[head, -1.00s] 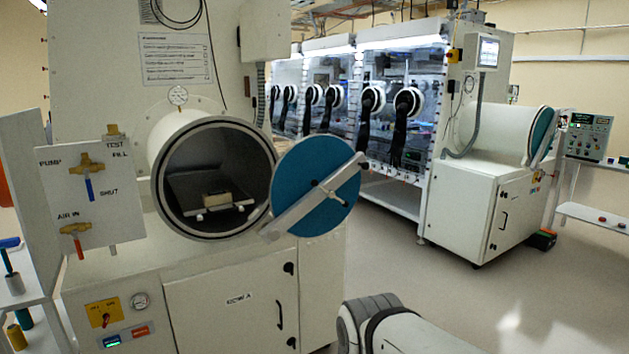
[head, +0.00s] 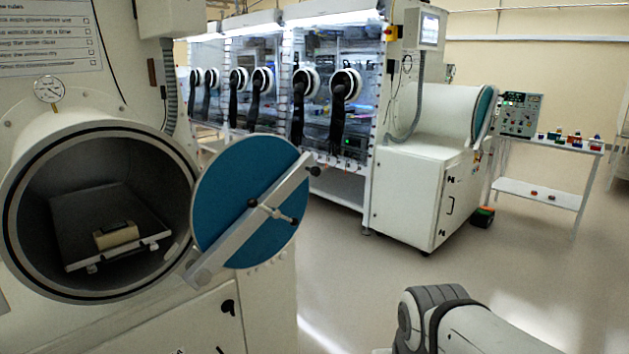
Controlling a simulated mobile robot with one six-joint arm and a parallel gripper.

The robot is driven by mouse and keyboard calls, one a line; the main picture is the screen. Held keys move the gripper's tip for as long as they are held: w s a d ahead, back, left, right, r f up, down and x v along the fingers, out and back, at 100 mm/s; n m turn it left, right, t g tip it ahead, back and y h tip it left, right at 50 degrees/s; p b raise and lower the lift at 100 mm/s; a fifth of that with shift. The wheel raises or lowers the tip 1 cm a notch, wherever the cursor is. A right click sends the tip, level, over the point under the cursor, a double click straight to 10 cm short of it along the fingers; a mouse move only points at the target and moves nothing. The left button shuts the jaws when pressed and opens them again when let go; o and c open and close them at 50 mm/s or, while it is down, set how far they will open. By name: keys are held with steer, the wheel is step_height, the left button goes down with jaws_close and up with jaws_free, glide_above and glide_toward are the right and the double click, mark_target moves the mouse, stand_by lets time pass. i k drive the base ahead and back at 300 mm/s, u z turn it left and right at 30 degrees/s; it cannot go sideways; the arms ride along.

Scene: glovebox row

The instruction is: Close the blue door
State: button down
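The blue door (head: 228,192) is a round disc with a grey bar and a dark-ended handle (head: 272,211) across its face. It stands swung open to the right of the round chamber opening (head: 98,212) in the head view. The bar's lower end is by the right side of the chamber rim. Inside the chamber is a tray (head: 85,215) with a tan block (head: 117,235) on it. Part of my arm shows at the bottom right, apart from the door. My gripper is out of view.
A second chamber (head: 432,112) with a blue-green end stands on a white cabinet (head: 412,195) at the back right. Glovebox windows with black gloves line the back. A shelf table (head: 545,190) stands far right. Open floor lies right of the door.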

mark_target(229, 233)
steer(key=u, duration=0.1)
steer(key=i, duration=1.15)
steer(key=u, duration=0.65)
